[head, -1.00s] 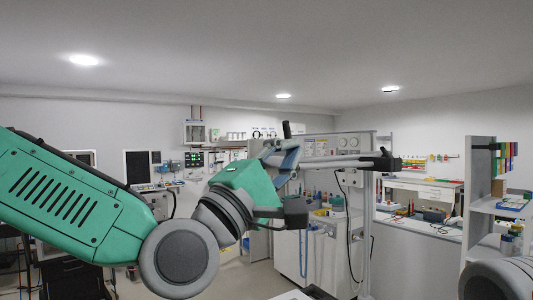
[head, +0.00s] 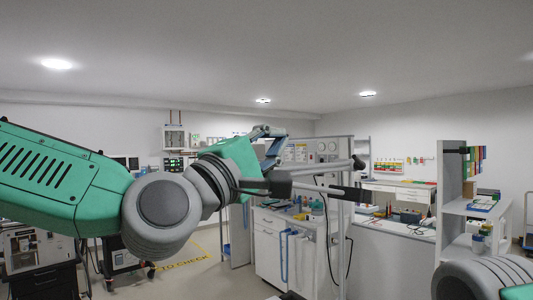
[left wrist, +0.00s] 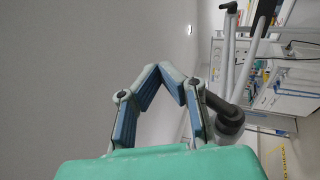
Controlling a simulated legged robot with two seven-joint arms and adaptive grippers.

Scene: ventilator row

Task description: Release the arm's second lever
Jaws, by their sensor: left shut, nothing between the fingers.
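The arm shows as pale grey tubes (head: 318,188) with dark ends, running right from behind my left wrist. One dark end (head: 357,194) is long and flat; a dark knob (head: 358,161) sits above it. A dark block (head: 278,184) is at the near end. I cannot tell which dark part is the second lever. My left gripper (head: 272,131), with blue-grey fingers, is above the near end. In the left wrist view its fingertips (left wrist: 162,72) meet with nothing between them. A dark round joint (left wrist: 229,121) of the arm lies right of the fingers, seemingly apart. My right gripper is out of view.
A white cabinet unit (head: 270,243) with bottles on top stands behind the arm. A shelf unit (head: 452,170) with coloured binders is at right. A bench (head: 398,193) runs along the back. Yellow-marked floor (head: 195,258) is open below my left arm.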

